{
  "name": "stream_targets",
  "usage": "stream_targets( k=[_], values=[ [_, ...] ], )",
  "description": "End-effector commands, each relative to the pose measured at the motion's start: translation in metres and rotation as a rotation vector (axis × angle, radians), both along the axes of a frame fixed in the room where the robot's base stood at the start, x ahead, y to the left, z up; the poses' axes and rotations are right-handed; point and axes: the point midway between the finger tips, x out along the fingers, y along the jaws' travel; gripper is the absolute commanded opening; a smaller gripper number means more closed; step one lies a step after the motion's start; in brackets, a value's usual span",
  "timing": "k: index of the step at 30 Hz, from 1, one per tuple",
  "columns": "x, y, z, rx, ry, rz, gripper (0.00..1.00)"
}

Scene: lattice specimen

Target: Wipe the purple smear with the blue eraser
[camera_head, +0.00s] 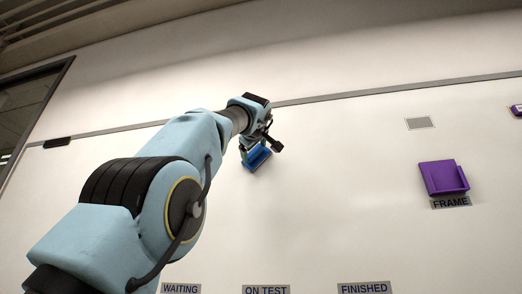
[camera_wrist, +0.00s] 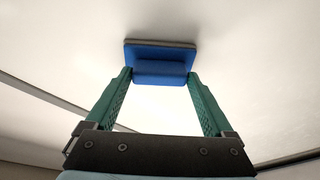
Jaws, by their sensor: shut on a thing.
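The blue eraser (camera_wrist: 158,54) is between the two green fingers of my gripper (camera_wrist: 160,78) in the wrist view. The gripper is shut on its blue grip, and the eraser's grey pad faces the white wall board. In the head view the eraser (camera_head: 257,157) is at the end of my arm, at or close to the board; I cannot tell whether the pad touches. No purple smear shows in either view; my arm hides part of the board.
A purple holder (camera_head: 443,178) sits on the board at the right, above a FRAME label (camera_head: 451,202). Labels WAITING (camera_head: 181,288), ON TEST (camera_head: 266,289) and FINISHED (camera_head: 364,287) line the bottom. A grey patch (camera_head: 420,123) is at upper right. The board between is clear.

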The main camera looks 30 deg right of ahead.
Motion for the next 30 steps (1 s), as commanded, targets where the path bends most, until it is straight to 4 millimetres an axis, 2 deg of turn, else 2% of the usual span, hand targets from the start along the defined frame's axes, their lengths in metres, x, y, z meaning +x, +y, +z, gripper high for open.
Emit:
stream_targets(
  k=[8,19,30],
  values=[
    [0.007,0.008,0.000,-0.002,0.000,-0.001,0.27],
    [0.028,0.027,0.000,0.000,0.001,0.002,0.27],
    [0.028,0.028,-0.001,0.001,0.001,0.000,0.27]
  ],
)
